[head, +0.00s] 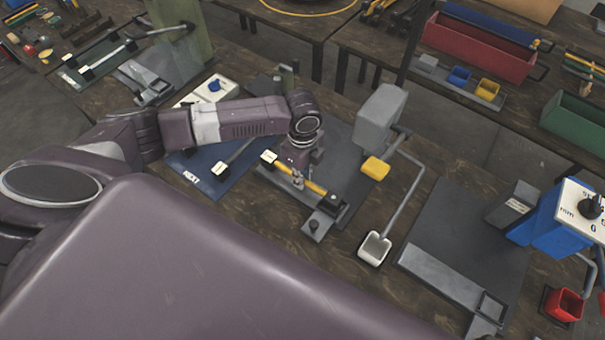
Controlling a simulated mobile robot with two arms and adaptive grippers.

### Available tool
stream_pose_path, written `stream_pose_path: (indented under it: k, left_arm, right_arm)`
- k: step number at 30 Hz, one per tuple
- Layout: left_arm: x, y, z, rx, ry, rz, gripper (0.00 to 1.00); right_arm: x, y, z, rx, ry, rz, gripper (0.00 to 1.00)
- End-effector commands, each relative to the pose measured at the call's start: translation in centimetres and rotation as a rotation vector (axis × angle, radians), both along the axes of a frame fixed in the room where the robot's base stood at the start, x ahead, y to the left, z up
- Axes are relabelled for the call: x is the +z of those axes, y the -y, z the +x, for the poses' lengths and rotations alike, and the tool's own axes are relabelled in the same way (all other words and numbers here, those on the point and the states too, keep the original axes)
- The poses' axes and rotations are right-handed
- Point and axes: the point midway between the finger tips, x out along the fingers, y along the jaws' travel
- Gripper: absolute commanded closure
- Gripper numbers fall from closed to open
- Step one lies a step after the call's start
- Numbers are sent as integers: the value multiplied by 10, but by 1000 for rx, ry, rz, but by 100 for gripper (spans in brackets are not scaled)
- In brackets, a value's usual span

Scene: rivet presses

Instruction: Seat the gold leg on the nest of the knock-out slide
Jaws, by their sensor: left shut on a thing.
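The gold leg (316,189) is a slim yellow bar lying diagonally over the dark grey base plate of the middle press (378,118). A cream block is at its upper left end and a black block (334,206) at its lower right end. My left gripper (298,183) reaches down from above and is shut on the middle of the bar. A grey slide piece with a dark knob (314,225) projects at the plate's front. I cannot tell whether the leg touches the nest, which the leg and gripper partly hide. My right gripper is out of view.
A blue mat marked NEXT (208,183) holds a grey leg at left. A blue press (553,220) and red cup (564,305) are farther right.

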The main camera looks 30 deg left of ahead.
Motion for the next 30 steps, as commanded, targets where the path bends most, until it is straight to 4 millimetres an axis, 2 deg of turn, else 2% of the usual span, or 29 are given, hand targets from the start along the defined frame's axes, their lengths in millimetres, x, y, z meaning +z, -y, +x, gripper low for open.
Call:
stream_pose_path:
  k: [14, 15, 19, 30]
  left_arm:
    - [-4, 0, 0, 0, 1, 0, 100]
    - [-4, 0, 0, 0, 1, 0, 83]
    - [-4, 0, 0, 0, 1, 0, 68]
    - [0, 0, 0, 0, 0, 0, 67]
  right_arm:
    - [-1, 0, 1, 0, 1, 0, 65]
    - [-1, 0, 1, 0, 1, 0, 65]
    - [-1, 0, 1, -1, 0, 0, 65]
    - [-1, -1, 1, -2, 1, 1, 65]
